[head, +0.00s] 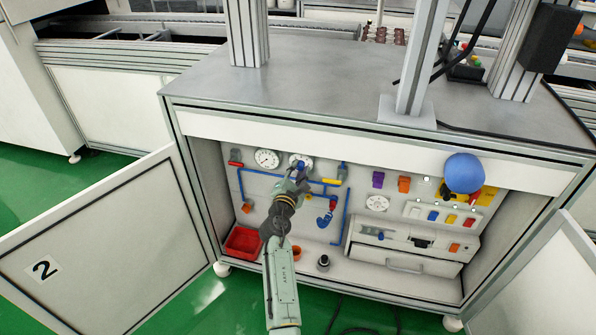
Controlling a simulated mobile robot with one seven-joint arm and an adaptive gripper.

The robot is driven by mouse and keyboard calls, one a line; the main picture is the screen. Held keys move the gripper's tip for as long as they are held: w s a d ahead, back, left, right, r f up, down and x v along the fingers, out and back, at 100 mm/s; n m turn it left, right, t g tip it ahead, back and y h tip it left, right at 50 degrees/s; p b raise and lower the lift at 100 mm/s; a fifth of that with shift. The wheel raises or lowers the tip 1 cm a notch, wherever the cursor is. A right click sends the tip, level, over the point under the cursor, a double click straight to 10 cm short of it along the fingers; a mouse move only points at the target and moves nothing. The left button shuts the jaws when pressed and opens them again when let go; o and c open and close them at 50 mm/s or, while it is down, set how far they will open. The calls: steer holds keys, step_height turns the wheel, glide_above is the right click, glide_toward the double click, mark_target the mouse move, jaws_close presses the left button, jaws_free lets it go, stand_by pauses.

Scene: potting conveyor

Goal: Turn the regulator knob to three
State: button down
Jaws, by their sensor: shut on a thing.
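A white panel (215,165) stands inside the open cabinet, with a round white dial (307,161) near its upper left middle. A small blue knob (301,168) sits just in front of this dial, and I take it for the regulator knob. My gripper (299,176) reaches up to it from below and is shut on it. The fingers and arm hide part of the knob and dial. The number the knob points to is too small to read.
A white gauge (266,159) and a red-handled valve (235,158) are to the left. Blue pipes (347,215) and a yellow handle (332,182) are to the right. A red bin (243,242) stands below. A blue ball (463,173) is at the right. The cabinet doors (95,245) stand open.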

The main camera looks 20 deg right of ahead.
steer(key=shift+f, duration=0.1)
steer(key=m+b, duration=0.2)
steer(key=m, duration=0.1)
steer(key=shift+f+m, duration=0.1)
steer(key=shift+m, duration=0.3)
steer(key=m+b, duration=0.3)
steer(key=m, duration=0.1)
steer(key=shift+m, duration=0.3)
steer(key=m+b, duration=0.4)
steer(key=m, duration=0.1)
steer(key=shift+m+b, duration=1.55)
steer(key=shift+m, duration=0.65)
steer(key=c, duration=1.4)
jaws_free()
steer(key=shift+o, duration=0.2)
steer(key=shift+r, duration=0.2)
